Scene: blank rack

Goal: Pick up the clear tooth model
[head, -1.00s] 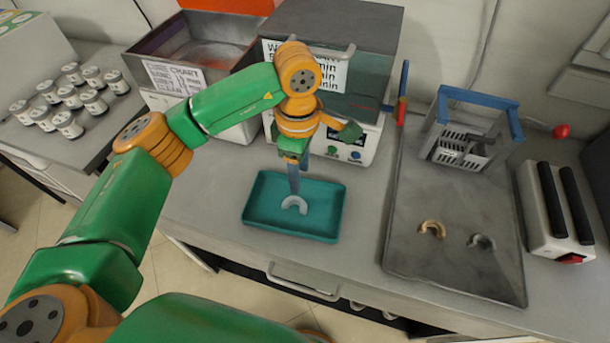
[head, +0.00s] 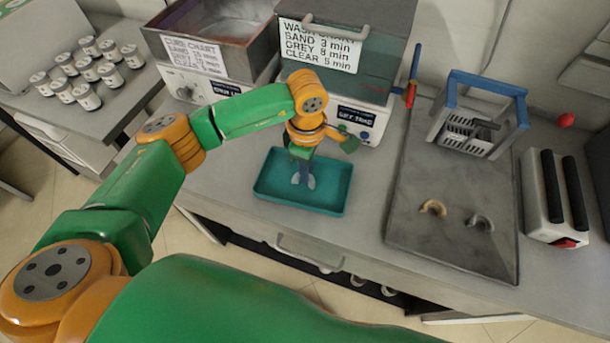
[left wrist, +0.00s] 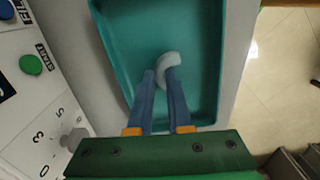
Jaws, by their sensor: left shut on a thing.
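The clear tooth model (head: 310,182) is a pale, whitish arch in the teal tray (head: 334,188). My left gripper (head: 303,179) reaches down into the tray with its blue fingers and is shut on the model. In the left wrist view, the left gripper (left wrist: 161,73) has its fingertips on one end of the pale arch (left wrist: 168,58), while the curved end sticks out past them. The fingers hide part of the model in the head view. I cannot tell whether it touches the tray floor. My right gripper is not in view.
A tan arch (head: 433,208) and a grey arch (head: 481,222) lie on a dark mat (head: 445,250) at the right, by a blue-handled basket (head: 470,140). Machines with charts (head: 325,50) stand behind the tray. Several jars (head: 88,96) stand at the left.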

